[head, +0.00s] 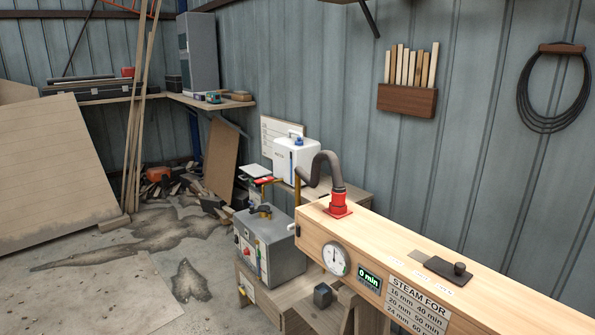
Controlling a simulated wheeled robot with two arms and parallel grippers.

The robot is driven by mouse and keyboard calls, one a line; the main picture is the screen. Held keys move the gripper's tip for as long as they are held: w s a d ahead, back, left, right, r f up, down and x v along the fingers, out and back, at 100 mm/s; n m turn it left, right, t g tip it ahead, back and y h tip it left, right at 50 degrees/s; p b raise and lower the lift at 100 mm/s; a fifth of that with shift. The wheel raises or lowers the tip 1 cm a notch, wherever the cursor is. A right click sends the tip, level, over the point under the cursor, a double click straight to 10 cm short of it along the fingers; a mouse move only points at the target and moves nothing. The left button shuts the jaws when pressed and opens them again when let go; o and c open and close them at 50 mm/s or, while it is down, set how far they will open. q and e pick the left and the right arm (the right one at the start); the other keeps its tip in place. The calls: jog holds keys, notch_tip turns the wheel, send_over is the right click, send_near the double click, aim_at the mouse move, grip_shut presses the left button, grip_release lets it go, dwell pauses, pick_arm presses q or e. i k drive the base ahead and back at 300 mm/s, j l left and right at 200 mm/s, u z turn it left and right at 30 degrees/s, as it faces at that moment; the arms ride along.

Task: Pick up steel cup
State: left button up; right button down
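I cannot make out a steel cup for certain in the head view. A small dark grey block-like object (322,295) sits at the front of the low wooden stand, below the dial; it is too small to tell what it is. Small items (213,97) stand on the corner shelf, also too small to identify. Neither of my grippers is in view.
A long wooden steam box (430,265) with a red hose fitting (338,203) fills the right foreground. A grey metal boiler (270,245) stands left of it. A large leaning board (50,170) and wood scraps lie left. The concrete floor (110,290) at front left is open.

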aim_at(322, 292)
jog(key=z, duration=2.5)
jog(key=u, duration=2.3)
jog(key=i+j+z, duration=0.25)
jog(key=i+j, duration=0.3)
jog(key=i+j+z, duration=0.3)
jog(key=i+j, duration=0.2)
jog(key=j, duration=0.2)
jog(key=i+j+z, duration=0.15)
jog(key=j, duration=0.2)
jog(key=i+j+z, duration=0.1)
jog(key=i+j, duration=0.15)
jog(key=j, duration=0.15)
jog(key=i+j+z, duration=0.15)
jog(key=j, duration=0.25)
